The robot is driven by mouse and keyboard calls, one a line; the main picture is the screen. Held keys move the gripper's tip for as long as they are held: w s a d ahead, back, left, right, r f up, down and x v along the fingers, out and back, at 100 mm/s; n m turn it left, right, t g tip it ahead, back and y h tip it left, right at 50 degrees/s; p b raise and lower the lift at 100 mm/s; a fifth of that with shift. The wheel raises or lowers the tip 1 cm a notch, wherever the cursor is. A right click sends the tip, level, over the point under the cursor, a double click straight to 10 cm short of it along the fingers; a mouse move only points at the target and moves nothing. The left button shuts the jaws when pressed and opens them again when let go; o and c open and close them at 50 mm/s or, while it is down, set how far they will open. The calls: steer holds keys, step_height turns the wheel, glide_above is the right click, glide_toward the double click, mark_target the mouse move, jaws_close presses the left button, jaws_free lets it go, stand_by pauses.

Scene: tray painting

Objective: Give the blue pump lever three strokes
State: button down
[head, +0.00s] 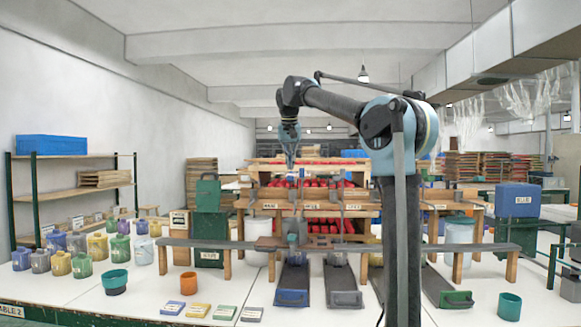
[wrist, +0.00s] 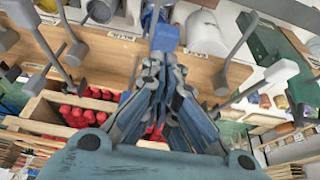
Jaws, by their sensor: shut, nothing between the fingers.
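My gripper (head: 291,163) is shut and empty, pointing down above the wooden pump bench (head: 308,206) in the head view. In the wrist view my gripper (wrist: 160,62) has its fingertips at a small blue block (wrist: 165,36), which looks like the end of the blue pump lever. I cannot tell whether they touch it. Grey levers (wrist: 75,52) with block ends stand on either side. In the head view the blue lever is too small to make out, partly hidden by my gripper.
A long grey rail (head: 210,244) crosses the table. Lidded paint jars (head: 82,265) stand at left, an orange cup (head: 189,283) and a teal cup (head: 509,306) at the front.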

steer(key=shift+f, duration=0.15)
steer(key=shift+f, duration=5.15)
steer(key=shift+r, duration=5.3)
steer(key=shift+f, duration=0.15)
steer(key=shift+r, duration=0.2)
